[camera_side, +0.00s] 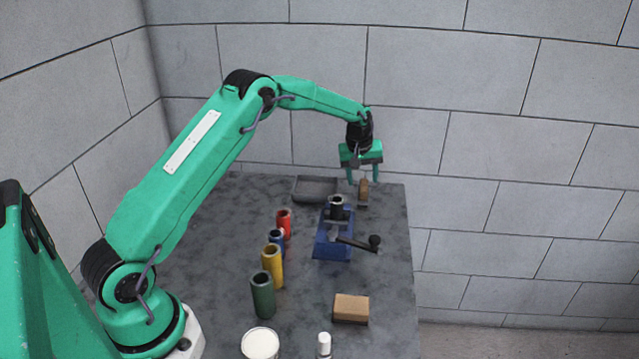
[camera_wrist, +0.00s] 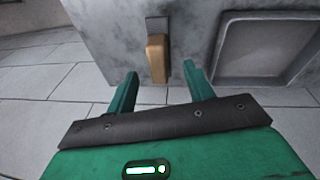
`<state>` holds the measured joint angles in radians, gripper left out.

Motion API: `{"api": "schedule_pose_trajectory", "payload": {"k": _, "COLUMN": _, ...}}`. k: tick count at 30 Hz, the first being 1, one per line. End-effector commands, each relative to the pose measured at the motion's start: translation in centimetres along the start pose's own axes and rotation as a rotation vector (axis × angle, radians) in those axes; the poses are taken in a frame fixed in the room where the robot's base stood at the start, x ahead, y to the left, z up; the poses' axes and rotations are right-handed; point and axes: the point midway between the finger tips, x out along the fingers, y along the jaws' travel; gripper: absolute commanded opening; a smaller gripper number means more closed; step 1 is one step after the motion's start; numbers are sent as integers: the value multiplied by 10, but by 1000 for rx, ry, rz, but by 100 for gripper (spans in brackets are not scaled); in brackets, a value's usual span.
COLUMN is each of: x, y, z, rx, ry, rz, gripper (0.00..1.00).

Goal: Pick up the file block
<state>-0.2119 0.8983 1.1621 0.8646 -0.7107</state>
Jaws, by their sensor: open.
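A small tan block with a grey end, which looks like the file block (camera_side: 363,188), lies near the back right edge of the grey table. In the wrist view the file block (camera_wrist: 156,58) shows between and beyond my fingertips, its long side running away from me. My gripper (camera_side: 362,180) points down over the block, its two green fingers apart. In the wrist view my gripper (camera_wrist: 160,70) is open and empty. No contact with the block shows, and the exact height of the fingertips above it is hard to tell.
A dark tray (camera_side: 314,188) lies left of the file block. A blue vise (camera_side: 333,243) with a black handle stands in front. Red, blue, yellow and green cylinders (camera_side: 263,295) stand left. A larger tan block (camera_side: 351,308) and a white-topped can (camera_side: 260,344) are nearer the front.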

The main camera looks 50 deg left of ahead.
Motion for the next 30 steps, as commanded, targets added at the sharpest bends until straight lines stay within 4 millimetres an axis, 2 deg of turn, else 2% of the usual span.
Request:
{"api": "schedule_pose_trajectory", "payload": {"k": 3, "x": 16, "y": 0, "z": 1, "rx": 0, "ry": -2, "rz": -2, "gripper": 52}}
{"api": "schedule_pose_trajectory", "payload": {"k": 9, "x": 34, "y": 0, "z": 1, "rx": 0, "ry": -1, "rz": -1, "gripper": 52}}
{"api": "schedule_pose_trajectory", "payload": {"k": 26, "x": 36, "y": 0, "z": 0, "rx": 0, "ry": 0, "rz": 0, "gripper": 52}}
{"api": "schedule_pose_trajectory", "payload": {"k": 30, "x": 36, "y": 0, "z": 0, "rx": 0, "ry": 0, "rz": 0, "gripper": 27}}
